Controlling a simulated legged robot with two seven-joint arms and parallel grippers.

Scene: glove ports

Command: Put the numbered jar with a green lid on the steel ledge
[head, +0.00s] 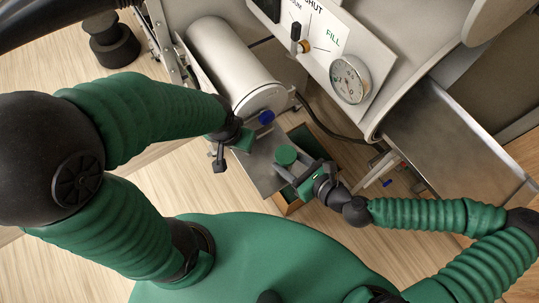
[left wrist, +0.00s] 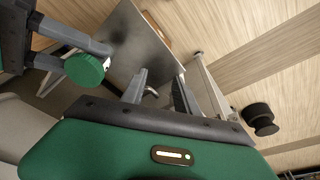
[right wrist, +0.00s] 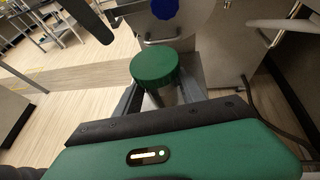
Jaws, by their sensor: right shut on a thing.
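A jar with a green lid (head: 286,154) is between the fingers of my right gripper (head: 296,172), which is shut on it. The lid also shows in the left wrist view (left wrist: 84,69) and the right wrist view (right wrist: 155,64). A bit of white shows beside the lid in the left wrist view; no number is readable. A flat steel plate (head: 258,168), apparently the steel ledge, lies left of the jar; I cannot tell whether they touch. My left gripper (left wrist: 157,88) is open with nothing held, near the plate's left side in the head view.
A white cylinder (head: 232,65) with a blue knob (head: 266,117) stands behind the plate. A panel with a dial gauge (head: 349,79) is at the upper right. A metal tray (head: 452,135) juts out on the right. A black stepped object (head: 109,42) is at the upper left.

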